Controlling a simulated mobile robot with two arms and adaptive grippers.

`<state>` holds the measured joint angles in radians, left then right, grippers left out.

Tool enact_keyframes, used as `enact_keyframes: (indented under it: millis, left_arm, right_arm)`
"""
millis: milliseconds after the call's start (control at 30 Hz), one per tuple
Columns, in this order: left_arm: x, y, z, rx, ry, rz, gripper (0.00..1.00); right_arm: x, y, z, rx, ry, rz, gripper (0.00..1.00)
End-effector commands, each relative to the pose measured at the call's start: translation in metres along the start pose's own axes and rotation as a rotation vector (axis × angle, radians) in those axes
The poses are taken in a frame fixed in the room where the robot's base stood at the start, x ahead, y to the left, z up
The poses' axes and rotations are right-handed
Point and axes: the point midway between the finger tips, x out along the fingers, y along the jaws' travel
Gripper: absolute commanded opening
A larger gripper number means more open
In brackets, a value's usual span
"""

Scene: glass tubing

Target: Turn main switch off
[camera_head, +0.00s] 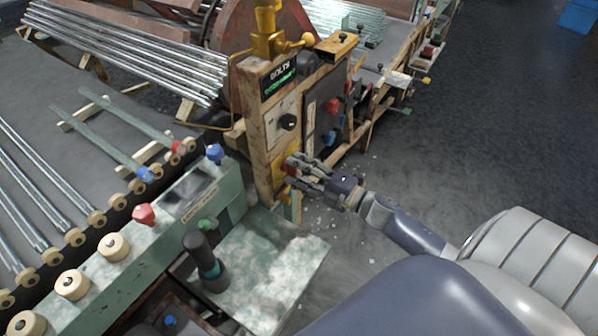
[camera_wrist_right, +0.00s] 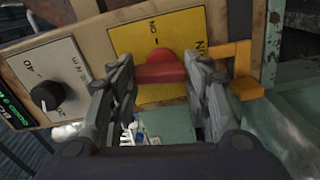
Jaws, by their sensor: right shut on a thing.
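The main switch is a red rotary knob (camera_wrist_right: 162,68) on a yellow plate (camera_wrist_right: 183,25) in the right wrist view. Its handle bar lies across the picture, between the two fingers of my right gripper (camera_wrist_right: 160,77), which is shut on it. The plate carries dark lettering, partly cut off and hard to read. In the head view my right gripper (camera_head: 290,175) reaches the lower part of the wooden control post (camera_head: 262,172), where only a bit of the yellow plate (camera_head: 285,152) shows and the knob is hidden by the fingers. My left gripper is not in view.
A black knob (camera_wrist_right: 47,95) on a pale plate sits beside the yellow plate; it also shows in the head view (camera_head: 288,121). A yellow bracket (camera_wrist_right: 245,70) stands close to the right finger. A green console (camera_head: 175,200) with knobs stands at left. Open floor (camera_head: 450,130) lies at right.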

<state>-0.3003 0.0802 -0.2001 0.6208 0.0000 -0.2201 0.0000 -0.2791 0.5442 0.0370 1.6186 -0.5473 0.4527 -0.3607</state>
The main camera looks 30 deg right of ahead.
Motion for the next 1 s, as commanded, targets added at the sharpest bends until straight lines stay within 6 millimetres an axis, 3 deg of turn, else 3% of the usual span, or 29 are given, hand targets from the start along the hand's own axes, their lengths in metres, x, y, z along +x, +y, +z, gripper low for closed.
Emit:
enact_keyframes:
  millis: [300, 900, 933, 1000]
  left_arm:
    - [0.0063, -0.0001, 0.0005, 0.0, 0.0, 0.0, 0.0]
    - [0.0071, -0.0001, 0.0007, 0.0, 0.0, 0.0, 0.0]
    - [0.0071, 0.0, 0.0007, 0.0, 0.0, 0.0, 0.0]
    - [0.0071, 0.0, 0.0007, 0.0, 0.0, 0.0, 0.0]
  right_arm:
    - [-0.0002, -0.0017, -0.0012, -0.141, 0.002, -0.001, 0.21]
    - [-0.0003, -0.002, -0.0015, -0.179, 0.002, -0.002, 0.21]
    - [-0.0003, -0.002, -0.0015, -0.179, 0.002, -0.002, 0.49]
    - [-0.0003, -0.002, -0.0014, -0.178, 0.002, -0.002, 0.65]
